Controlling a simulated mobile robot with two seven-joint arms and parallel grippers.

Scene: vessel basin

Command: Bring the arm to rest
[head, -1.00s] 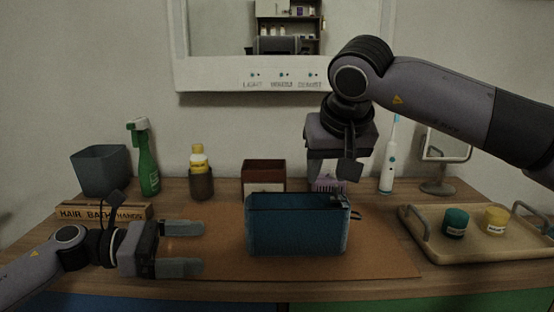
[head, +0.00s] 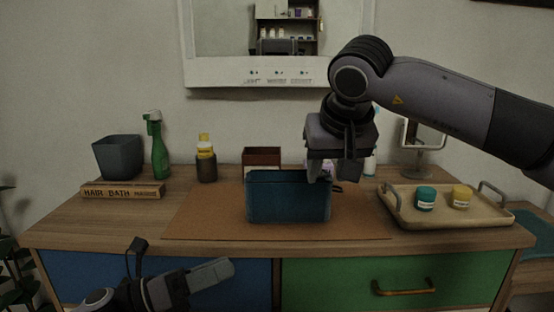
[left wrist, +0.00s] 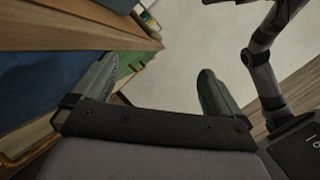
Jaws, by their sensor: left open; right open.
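My left gripper (head: 205,278) is low in front of the cabinet, below the counter edge in the head view. In the left wrist view its two fingers (left wrist: 155,88) are apart with nothing between them. My right arm reaches in from the right.
The wooden counter (head: 100,222) has a brown mat (head: 205,220). A tray (head: 480,217) holds a teal jar (head: 425,198) and a yellow jar (head: 461,196). A green spray bottle (head: 158,155), grey bin (head: 118,157) and brown box (head: 262,157) stand behind. Blue and green drawers are below.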

